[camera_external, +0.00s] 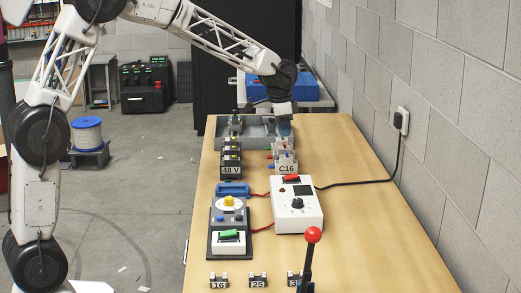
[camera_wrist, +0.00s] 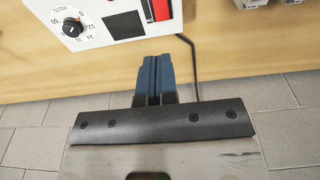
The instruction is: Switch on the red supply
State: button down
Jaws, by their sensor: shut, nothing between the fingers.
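The red supply is taken to be the white box (camera_external: 298,215) with a red switch (camera_external: 291,178) and a dark knob (camera_external: 297,203) on its top, standing on the bench. In the wrist view the box (camera_wrist: 105,8) shows at the upper left, with its red switch (camera_wrist: 161,9) cut by the top edge and its numbered knob (camera_wrist: 73,26) further left. My gripper (camera_external: 284,128) is over the far part of the bench, beyond the box. Its blue fingers (camera_wrist: 154,62) are together and empty, apart from the box in the wrist view.
A unit with a green switch (camera_external: 229,235) and yellow button (camera_external: 229,201) stands left of the box. Breakers labelled 48 V (camera_external: 231,168) and C16 (camera_external: 286,168) are behind. A black cable (camera_external: 350,184) runs to the wall socket (camera_external: 401,121). Numbered pieces and a red-knobbed lever (camera_external: 313,235) are in front.

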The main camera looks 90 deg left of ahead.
aim_at(297, 175)
jog(key=shift+w, duration=0.15)
jog(key=shift+w+r+t, duration=0.1)
jog(key=shift+w+t, duration=0.2)
jog(key=shift+t, duration=0.1)
jog(key=shift+w, duration=0.1)
jog(key=w+f, duration=0.1)
jog(key=f, duration=0.8)
jog(key=w+f, duration=0.1)
jog(key=f, duration=0.3)
jog(key=shift+w+f, duration=0.3)
jog(key=shift+f, duration=0.1)
